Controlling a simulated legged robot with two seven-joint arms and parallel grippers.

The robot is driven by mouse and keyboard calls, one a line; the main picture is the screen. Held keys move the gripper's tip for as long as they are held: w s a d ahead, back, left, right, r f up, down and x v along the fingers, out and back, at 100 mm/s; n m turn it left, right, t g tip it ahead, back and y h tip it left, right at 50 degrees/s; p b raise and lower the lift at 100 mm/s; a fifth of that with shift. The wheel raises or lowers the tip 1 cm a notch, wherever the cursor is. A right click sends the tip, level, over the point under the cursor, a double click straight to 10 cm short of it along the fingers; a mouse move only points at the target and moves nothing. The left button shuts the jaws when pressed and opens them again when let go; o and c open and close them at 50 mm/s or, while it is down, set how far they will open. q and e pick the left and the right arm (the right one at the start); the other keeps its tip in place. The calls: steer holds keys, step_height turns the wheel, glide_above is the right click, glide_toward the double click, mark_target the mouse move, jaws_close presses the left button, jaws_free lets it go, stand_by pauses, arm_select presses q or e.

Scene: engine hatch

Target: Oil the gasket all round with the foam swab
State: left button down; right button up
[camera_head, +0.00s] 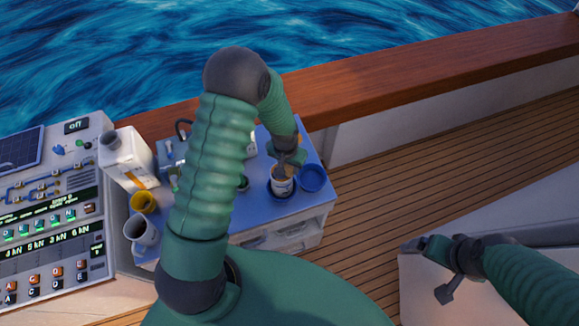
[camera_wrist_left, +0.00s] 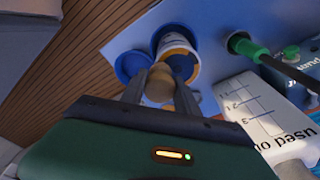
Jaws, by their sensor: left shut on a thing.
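My left gripper (camera_head: 287,160) points down over a small white and orange tin (camera_head: 282,182) on the blue-topped cabinet. In the left wrist view its fingers (camera_wrist_left: 160,96) are shut on a tan, rounded piece (camera_wrist_left: 159,80), which looks like the foam swab. The piece overlaps the mouth of the tin (camera_wrist_left: 178,46); I cannot tell whether it is inside or above it. A round blue lid (camera_head: 312,178) lies just right of the tin. My right gripper (camera_head: 436,270) is open and empty at the right, above a pale surface. I cannot make out the gasket.
A control panel (camera_head: 50,215) is at the left. The plank deck (camera_head: 370,195) is clear.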

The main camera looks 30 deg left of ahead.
arm_select(q)
steer(key=shift+a+r+p, duration=0.2)
steer(key=shift+r+p, duration=0.1)
steer(key=shift+r, duration=0.45)
steer(key=shift+s+d+r+p, duration=0.15)
steer(key=shift+r+p, duration=0.2)
steer(key=shift+r, duration=0.2)
steer(key=shift+d+r+p, duration=0.2)
steer(key=shift+r+p, duration=0.25)
steer(key=shift+r, duration=0.2)
steer(key=shift+r+p, duration=0.35)
steer(key=shift+r, duration=0.05)
steer(key=shift+a+r+p, duration=0.25)
steer(key=shift+r+p, duration=0.35)
steer(key=shift+r, duration=0.2)
steer(key=shift+r+p, duration=0.3)
steer(key=shift+r, duration=0.15)
steer(key=shift+d+r, duration=0.2)
steer(key=shift+r, duration=0.1)
steer(key=shift+a, duration=0.15)
